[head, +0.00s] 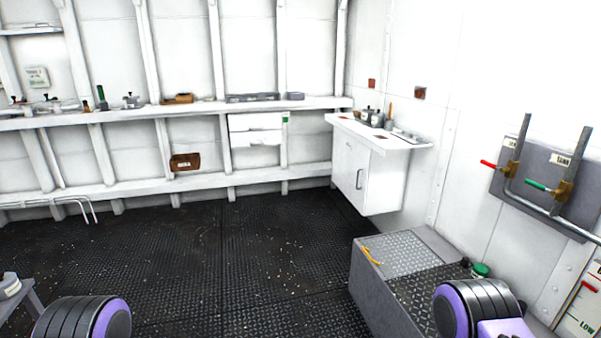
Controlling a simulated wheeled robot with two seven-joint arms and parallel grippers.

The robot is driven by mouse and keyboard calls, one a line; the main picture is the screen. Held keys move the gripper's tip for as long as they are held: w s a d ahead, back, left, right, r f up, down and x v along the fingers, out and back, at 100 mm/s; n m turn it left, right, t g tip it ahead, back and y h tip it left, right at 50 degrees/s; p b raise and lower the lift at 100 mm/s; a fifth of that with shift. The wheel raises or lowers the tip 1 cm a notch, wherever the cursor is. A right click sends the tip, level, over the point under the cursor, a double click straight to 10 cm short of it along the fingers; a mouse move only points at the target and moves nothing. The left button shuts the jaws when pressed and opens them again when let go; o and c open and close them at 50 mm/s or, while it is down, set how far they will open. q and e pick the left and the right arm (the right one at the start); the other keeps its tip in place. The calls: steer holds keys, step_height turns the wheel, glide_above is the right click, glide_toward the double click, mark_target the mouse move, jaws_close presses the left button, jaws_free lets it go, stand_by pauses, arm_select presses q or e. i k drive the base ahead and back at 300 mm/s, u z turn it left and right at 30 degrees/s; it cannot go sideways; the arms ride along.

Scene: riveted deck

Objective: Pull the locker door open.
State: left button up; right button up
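A white locker (385,180) is fixed to the wall right of centre in the head view, a little above the floor, with a countertop above it. Its door (345,165) is on the left-hand face and looks closed. A dark upright handle (359,179) is on the door near its right edge. Neither gripper shows; only black and purple parts of my arms come in at the bottom left and bottom right, well apart from the locker.
Black textured floor (230,260) lies open before the locker. A grey step box (378,292) with a treaded top and a yellow item stands at the lower right. Pipes with red and green valve handles (540,186) are on the right wall. A long shelf (210,107) holds small items.

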mark_target(351, 157)
steer(key=i, duration=4)
steer(key=z, duration=2.5)
